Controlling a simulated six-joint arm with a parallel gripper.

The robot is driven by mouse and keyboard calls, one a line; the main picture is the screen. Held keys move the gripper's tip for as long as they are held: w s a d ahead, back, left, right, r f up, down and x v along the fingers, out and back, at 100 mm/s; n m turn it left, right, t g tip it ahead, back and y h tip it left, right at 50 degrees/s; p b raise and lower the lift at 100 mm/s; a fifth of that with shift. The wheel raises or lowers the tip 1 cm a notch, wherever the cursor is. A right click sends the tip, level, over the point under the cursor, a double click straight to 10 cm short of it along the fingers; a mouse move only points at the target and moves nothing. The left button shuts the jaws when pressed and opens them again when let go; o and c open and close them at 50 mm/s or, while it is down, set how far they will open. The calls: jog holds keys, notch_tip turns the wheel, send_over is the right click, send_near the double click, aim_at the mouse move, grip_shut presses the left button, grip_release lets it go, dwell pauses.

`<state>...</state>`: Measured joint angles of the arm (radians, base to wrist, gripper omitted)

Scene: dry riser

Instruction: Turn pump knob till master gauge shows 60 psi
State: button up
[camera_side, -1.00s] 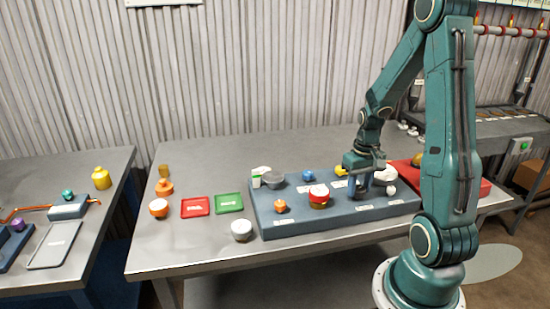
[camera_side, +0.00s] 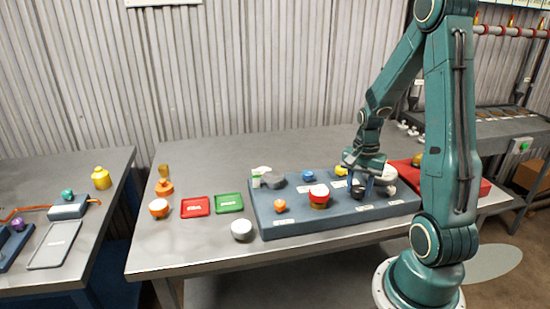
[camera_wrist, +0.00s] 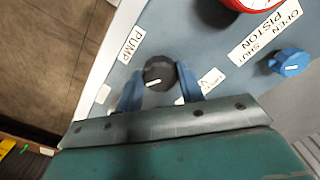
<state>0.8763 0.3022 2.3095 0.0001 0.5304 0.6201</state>
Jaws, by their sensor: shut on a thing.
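The pump knob (camera_wrist: 157,73) is dark and round with a white pointer line, beside a PUMP label (camera_wrist: 131,44) in the wrist view. My gripper (camera_wrist: 159,80) is shut on it, one blue finger on each side. In the side view my gripper (camera_side: 368,184) is low over the right part of the blue-grey panel (camera_side: 290,227). A red-rimmed round thing (camera_wrist: 252,3), cut off at the top of the wrist view, may be a gauge. No gauge reading is legible, and I cannot tell which is the master gauge.
A blue knob (camera_wrist: 289,62) by an OPEN SHUT PISTON label stands right of the pump knob in the wrist view. An orange knob (camera_side: 280,206) and a red-and-white round fixture (camera_side: 319,194) stand on the panel. Red (camera_side: 195,207) and green (camera_side: 229,203) trays lie left.

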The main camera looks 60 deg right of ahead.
aim_at(358, 188)
jog(key=shift+m, duration=0.3)
jog(key=o, duration=1)
jog(key=shift+r, duration=0.15)
notch_tip(358, 188, up, 14)
jog(key=shift+f, duration=0.2)
dwell(0.5)
